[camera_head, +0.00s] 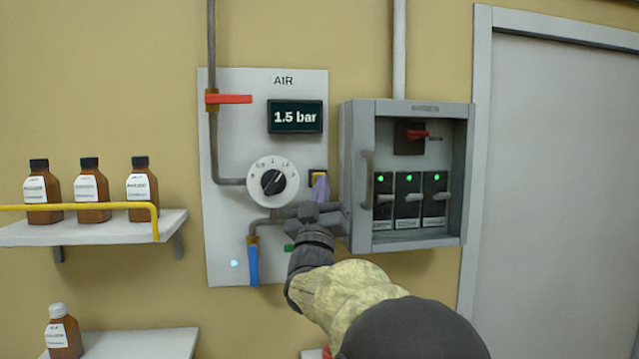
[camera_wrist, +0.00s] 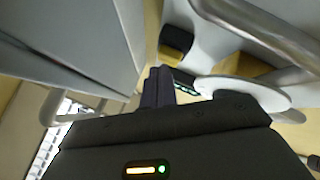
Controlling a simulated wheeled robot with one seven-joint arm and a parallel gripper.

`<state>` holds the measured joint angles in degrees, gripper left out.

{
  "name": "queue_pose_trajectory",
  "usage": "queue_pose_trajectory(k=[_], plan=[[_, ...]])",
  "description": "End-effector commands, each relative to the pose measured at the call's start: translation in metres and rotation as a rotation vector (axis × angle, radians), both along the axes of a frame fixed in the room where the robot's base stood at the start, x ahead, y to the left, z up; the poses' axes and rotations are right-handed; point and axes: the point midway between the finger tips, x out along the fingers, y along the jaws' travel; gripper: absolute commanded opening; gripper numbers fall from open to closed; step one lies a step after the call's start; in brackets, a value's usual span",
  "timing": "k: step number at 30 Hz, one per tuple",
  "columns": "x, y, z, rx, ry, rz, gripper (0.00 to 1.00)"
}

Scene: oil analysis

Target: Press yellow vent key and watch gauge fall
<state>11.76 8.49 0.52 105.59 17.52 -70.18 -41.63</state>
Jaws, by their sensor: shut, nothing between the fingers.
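The yellow vent key (camera_head: 318,174) sits in a dark housing on the grey AIR panel (camera_head: 228,235), right of the white dial (camera_head: 262,192). The gauge display (camera_head: 296,117) above reads 1.5 bar. My gripper (camera_head: 320,187) is shut and empty, with its fingertips just below the key in the head view, partly covering it. In the wrist view, the closed fingers (camera_wrist: 158,80) point toward the panel, and the key (camera_wrist: 178,38) appears beyond and right of the tips. I cannot tell whether they touch it.
A grey switch cabinet (camera_head: 356,215) stands close right of my gripper. A red-handled valve (camera_head: 230,99) and a blue-handled valve (camera_head: 253,265) are on the panel's pipes. Brown bottles (camera_head: 91,195) stand on a shelf (camera_head: 95,231) with a yellow rail at left.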

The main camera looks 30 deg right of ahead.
Motion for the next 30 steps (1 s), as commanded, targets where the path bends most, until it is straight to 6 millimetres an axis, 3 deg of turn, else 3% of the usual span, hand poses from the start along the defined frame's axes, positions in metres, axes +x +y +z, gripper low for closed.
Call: queue_pose_trajectory(k=[30], plan=[[0.0073, -0.0020, 0.0002, 0.000, 0.000, 0.000, 0.00]])
